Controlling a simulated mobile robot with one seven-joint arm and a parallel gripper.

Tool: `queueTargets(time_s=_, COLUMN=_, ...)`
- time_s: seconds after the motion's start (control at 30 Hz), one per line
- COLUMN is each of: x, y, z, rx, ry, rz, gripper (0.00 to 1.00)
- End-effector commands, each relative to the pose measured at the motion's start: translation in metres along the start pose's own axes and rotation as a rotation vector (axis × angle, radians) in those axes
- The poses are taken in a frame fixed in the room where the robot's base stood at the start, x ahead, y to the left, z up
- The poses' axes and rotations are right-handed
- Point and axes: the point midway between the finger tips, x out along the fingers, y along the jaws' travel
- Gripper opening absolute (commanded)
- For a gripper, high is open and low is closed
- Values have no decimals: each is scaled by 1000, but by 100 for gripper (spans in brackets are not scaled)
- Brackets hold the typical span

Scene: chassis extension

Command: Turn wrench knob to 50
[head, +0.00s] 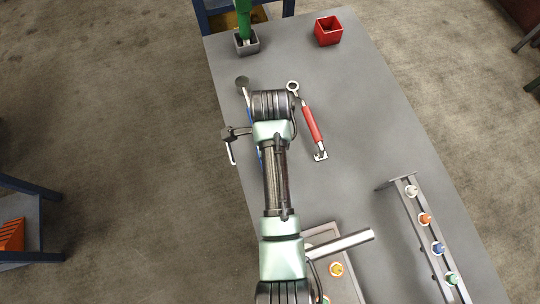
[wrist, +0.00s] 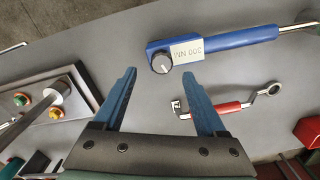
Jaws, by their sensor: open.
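The blue wrench (wrist: 225,44) lies on the grey table, with a round black knob (wrist: 161,64) at its near end and a label that looks like 300 NM, upside down in the wrist view. In the head view my arm hides most of the wrench; its dark head (head: 242,81) shows at the far end. My gripper (wrist: 159,74) is open and empty. In the wrist picture its two blue fingers point at the knob, which appears between and just past the tips, not gripped. The knob's setting is unreadable.
A red-handled wrench (head: 312,125) lies to the right of the arm. A red box (head: 328,31) and a grey box (head: 246,42) stand at the far end. A rail (head: 409,205) with coloured buttons is at right. Table (head: 370,110) between is clear.

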Motion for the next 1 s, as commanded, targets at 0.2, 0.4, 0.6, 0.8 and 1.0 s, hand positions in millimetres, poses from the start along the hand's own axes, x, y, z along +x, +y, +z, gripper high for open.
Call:
queueTargets(time_s=0.2, x=38, y=0, z=0, rx=-1, ry=0, rz=1, gripper=74)
queueTargets(time_s=0.4, x=54, y=0, z=0, rx=-2, ry=0, rz=-2, gripper=74)
queueTargets(time_s=0.6, x=59, y=-1, z=0, rx=-1, ry=0, rz=-3, gripper=74)
queueTargets(time_s=0.8, x=58, y=-1, z=0, rx=-1, ry=0, rz=-3, gripper=67)
queueTargets(time_s=1.0, x=58, y=-1, z=0, rx=-2, ry=0, rz=-3, gripper=31)
